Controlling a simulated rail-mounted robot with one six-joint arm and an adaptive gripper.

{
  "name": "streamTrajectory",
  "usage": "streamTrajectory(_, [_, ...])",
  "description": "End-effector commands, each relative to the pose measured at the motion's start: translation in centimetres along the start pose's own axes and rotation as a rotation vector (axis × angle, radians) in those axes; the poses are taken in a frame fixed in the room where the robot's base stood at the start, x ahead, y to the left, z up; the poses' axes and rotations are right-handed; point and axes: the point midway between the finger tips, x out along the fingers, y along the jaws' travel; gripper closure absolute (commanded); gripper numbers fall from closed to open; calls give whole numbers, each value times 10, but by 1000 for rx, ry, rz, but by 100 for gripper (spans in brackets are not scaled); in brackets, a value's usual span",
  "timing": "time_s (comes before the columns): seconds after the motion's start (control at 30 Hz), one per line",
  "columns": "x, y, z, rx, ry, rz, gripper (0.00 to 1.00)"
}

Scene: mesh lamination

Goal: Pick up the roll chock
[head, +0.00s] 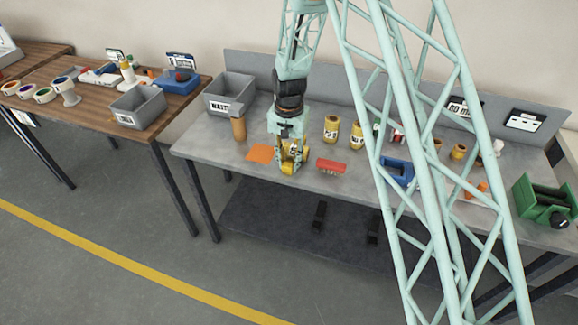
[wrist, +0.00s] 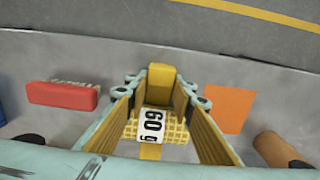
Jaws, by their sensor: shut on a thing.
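My gripper (head: 290,158) is low over the front middle of the grey workbench. Its fingers are shut on a yellow piece with a white label, which I take to be the roll chock (wrist: 160,80). In the wrist view the gripper (wrist: 158,100) has a finger on either side of this piece. It has an upright yellow part and a ridged yellow part, and its label shows black digits. My fingers hide much of it in the head view. I cannot tell whether it touches the bench.
A red-topped brush (head: 331,166) lies close on the right. An orange sheet (head: 261,153) and a tan cylinder (head: 239,129) are on the left. Yellow labelled cylinders (head: 331,129) and a blue tray (head: 397,172) are farther right. A grey bin (head: 232,92) stands behind left.

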Motion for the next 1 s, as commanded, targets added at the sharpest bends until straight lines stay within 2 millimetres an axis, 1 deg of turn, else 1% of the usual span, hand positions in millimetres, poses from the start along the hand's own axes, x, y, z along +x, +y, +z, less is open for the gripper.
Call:
streamTrajectory(0.2, [-2,0,0,0,0,0,89])
streamTrajectory(0.37, [-10,0,0,0,0,0,89])
streamTrajectory(0.47, [-19,0,0,0,0,0,89])
streamTrajectory(0.9, [-78,0,-1,0,2,-1,89])
streamTrajectory(1.0, [-88,0,0,0,0,0,89])
